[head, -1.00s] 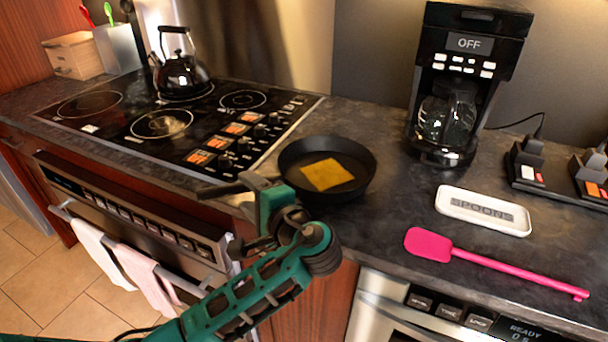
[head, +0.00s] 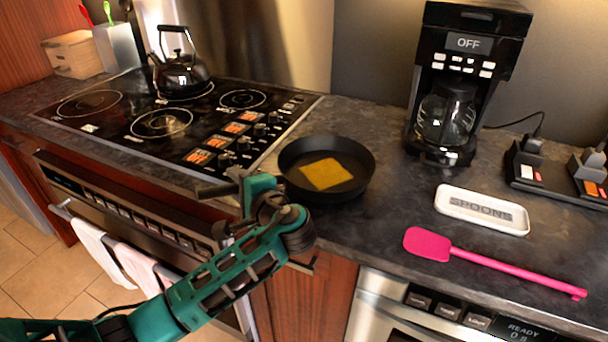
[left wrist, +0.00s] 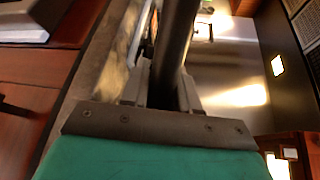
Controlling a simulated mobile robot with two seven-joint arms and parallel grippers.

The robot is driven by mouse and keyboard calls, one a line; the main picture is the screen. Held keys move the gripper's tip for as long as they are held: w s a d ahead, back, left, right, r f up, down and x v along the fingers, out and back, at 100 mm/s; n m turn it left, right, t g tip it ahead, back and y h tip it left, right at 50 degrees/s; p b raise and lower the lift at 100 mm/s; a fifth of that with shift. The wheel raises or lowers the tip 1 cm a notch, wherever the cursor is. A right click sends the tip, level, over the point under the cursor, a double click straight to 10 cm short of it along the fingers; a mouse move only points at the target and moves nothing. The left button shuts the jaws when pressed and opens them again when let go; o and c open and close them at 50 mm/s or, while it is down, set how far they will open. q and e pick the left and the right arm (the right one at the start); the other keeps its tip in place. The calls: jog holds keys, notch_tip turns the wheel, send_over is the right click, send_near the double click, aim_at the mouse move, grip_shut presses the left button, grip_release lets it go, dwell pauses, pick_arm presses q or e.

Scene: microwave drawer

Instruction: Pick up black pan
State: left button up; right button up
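The black pan (head: 353,161) sits on the dark counter to the right of the cooktop, with a yellow-brown square slice (head: 326,174) lying in it. Its handle points left toward the counter's front edge. My left gripper (head: 238,183) is at the handle. In the left wrist view the dark handle (left wrist: 175,45) runs between the two fingers of the left gripper (left wrist: 167,88), which lie close against both its sides. The finger contact is partly hidden in the head view. My right gripper is not in view.
A kettle (head: 181,75) stands on the cooktop (head: 150,145) at the back left. A coffee maker (head: 447,125) stands behind right of the pan. A white spoon tray (head: 482,211) and pink spatula (head: 495,266) lie to the right. Towels (head: 95,250) hang on the oven front.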

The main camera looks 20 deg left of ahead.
pick_arm(q)
grip_shut()
jog(key=shift+r, duration=0.1)
dwell(0.3)
